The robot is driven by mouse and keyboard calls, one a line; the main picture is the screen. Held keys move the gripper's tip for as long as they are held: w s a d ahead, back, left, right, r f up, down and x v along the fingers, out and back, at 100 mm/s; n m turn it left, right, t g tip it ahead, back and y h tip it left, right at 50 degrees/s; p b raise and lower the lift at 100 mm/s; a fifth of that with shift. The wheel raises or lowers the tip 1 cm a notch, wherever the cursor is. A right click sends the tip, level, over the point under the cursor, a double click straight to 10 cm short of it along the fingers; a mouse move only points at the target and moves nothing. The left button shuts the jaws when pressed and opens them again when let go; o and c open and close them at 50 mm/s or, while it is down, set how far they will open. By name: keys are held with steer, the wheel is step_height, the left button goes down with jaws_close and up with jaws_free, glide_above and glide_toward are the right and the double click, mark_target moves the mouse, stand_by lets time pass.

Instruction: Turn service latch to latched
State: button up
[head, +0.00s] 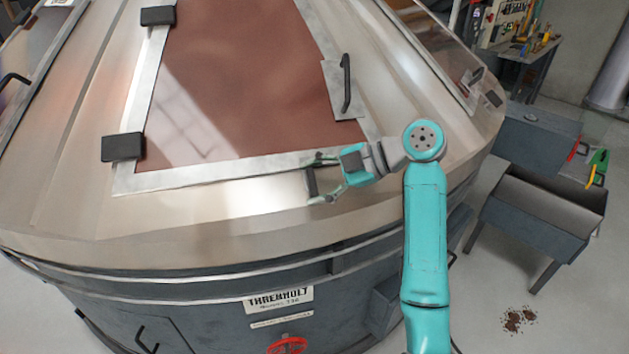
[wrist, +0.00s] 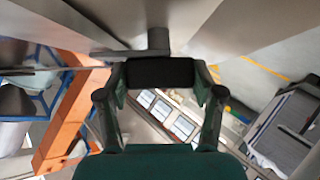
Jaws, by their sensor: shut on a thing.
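My gripper (head: 322,178) is at the lower right corner of the hatch frame on the sloped metal cover. The service latch (head: 311,182) shows as a small dark piece between its fingertips. In the wrist view my gripper (wrist: 160,85) is shut on the latch's black grip (wrist: 160,71), with one finger at each side. A grey round post and a flat grey bar (wrist: 110,53) show behind the grip, the bar reaching left. I cannot tell the latch's exact angle, as the fingers partly cover it in the head view.
The brown hatch panel (head: 230,85) has a black handle (head: 347,84) at its right and black hinges (head: 123,147) at its left. A grey open bin (head: 545,205) stands on the floor at the right. A workbench (head: 515,50) is behind it.

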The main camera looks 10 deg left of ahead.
steer(key=shift+f, duration=0.1)
steer(key=o, duration=1.1)
steer(key=shift+o, duration=0.2)
steer(key=v, duration=1.2)
